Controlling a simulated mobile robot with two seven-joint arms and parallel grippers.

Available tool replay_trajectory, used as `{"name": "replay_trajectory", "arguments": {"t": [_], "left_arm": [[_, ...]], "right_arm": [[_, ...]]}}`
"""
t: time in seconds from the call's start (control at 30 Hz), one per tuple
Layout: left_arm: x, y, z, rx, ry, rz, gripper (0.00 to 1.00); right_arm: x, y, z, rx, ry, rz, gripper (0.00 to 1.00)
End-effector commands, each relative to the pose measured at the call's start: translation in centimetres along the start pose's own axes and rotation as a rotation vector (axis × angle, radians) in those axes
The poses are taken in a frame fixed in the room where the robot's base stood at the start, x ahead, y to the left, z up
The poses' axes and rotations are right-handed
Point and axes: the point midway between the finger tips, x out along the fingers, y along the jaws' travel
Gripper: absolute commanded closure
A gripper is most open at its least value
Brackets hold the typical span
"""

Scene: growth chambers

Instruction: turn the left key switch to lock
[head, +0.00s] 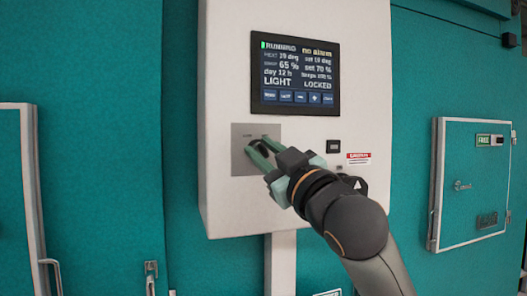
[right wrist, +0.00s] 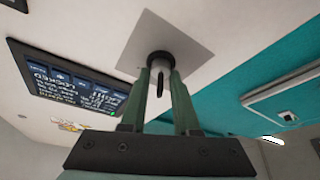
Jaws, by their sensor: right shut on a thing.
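The key switch (right wrist: 159,64) is a dark round knob with a key, set on a grey square plate (head: 243,133) on the white control box. The plate also shows in the right wrist view (right wrist: 190,40). My right gripper (head: 262,150) is at the plate, its green fingers shut on the key switch from both sides; in the right wrist view the fingers (right wrist: 160,85) flank the key. The fingers partly hide the switch in the head view. The screen (head: 295,75) above reads LOCKED, RUNNING and no alarm. My left gripper is not in view.
The white control box (head: 220,60) stands out from teal chamber walls. A small dark button (head: 333,146) and a red-and-white label (head: 358,158) sit right of the plate. A teal door (head: 470,170) with a green FREE sign is at right; another door edge is at left.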

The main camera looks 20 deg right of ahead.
Motion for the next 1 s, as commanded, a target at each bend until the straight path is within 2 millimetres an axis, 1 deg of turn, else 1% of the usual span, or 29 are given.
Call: {"name": "replay_trajectory", "arguments": {"t": [0.2,0.67,0.7,0.73,0.77,1.0], "left_arm": [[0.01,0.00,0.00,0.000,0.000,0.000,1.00],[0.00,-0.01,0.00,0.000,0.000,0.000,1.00],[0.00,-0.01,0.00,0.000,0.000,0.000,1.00],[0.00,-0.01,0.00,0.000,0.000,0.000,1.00],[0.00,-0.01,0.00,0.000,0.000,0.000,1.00],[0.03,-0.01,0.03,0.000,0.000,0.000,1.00]], "right_arm": [[0.01,-0.03,0.04,-0.045,-0.001,-0.020,1.00],[0.01,-0.05,0.04,-0.054,-0.001,-0.024,1.00],[0.01,-0.04,0.04,-0.054,-0.001,-0.023,0.66],[0.01,-0.04,0.04,-0.054,-0.001,-0.023,0.62],[0.01,-0.04,0.04,-0.054,-0.001,-0.023,0.61],[-0.07,-0.03,0.03,-0.053,0.000,-0.023,0.61]]}}
